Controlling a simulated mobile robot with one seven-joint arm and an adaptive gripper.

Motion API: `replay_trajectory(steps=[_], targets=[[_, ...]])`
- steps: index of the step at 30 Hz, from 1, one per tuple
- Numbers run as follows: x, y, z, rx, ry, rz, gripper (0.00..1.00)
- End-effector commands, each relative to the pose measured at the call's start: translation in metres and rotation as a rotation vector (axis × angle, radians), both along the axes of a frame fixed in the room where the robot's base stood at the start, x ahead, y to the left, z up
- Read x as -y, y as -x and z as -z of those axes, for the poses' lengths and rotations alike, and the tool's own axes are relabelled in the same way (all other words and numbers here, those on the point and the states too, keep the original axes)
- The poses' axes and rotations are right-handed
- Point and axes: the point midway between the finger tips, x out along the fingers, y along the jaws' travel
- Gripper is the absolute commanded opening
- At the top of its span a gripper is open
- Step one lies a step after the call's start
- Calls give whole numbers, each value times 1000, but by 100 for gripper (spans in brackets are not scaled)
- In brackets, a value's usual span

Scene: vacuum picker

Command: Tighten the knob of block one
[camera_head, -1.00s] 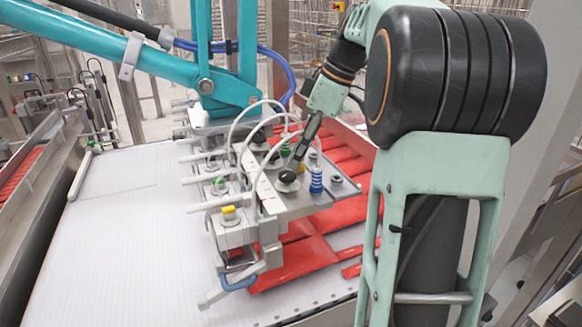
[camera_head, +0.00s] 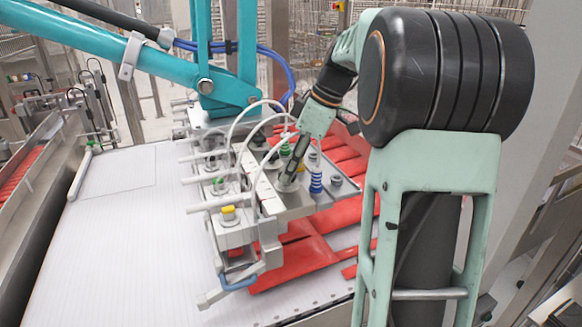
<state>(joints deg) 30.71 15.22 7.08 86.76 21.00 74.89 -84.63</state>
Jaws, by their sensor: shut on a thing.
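The vacuum picker head (camera_head: 277,204) is a grey metal plate with knobs, fittings and white hoses, hung from a teal arm. My gripper (camera_head: 289,179) reaches down from the upper right onto the plate's front part. It is shut on a knob there, and its fingers hide most of that knob. A pale round base (camera_head: 286,187) shows just under the fingertips. A blue spring-like fitting (camera_head: 316,183) stands close to the right of my fingers. A yellow-topped fitting (camera_head: 229,212) sits at the front left. I cannot tell from any marking which block is block one.
White hoses (camera_head: 240,123) arch over the plate close to the left of my gripper. Red flat packs (camera_head: 308,254) lie under and beside the head on the white conveyor (camera_head: 130,240). The conveyor's left part is clear.

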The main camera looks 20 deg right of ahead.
Motion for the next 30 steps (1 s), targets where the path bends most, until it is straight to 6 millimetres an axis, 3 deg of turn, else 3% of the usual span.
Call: replay_trajectory(steps=[14,30], targets=[[-1,1,2,0,0,88,5],[-5,4,2,2,0,553,5]])
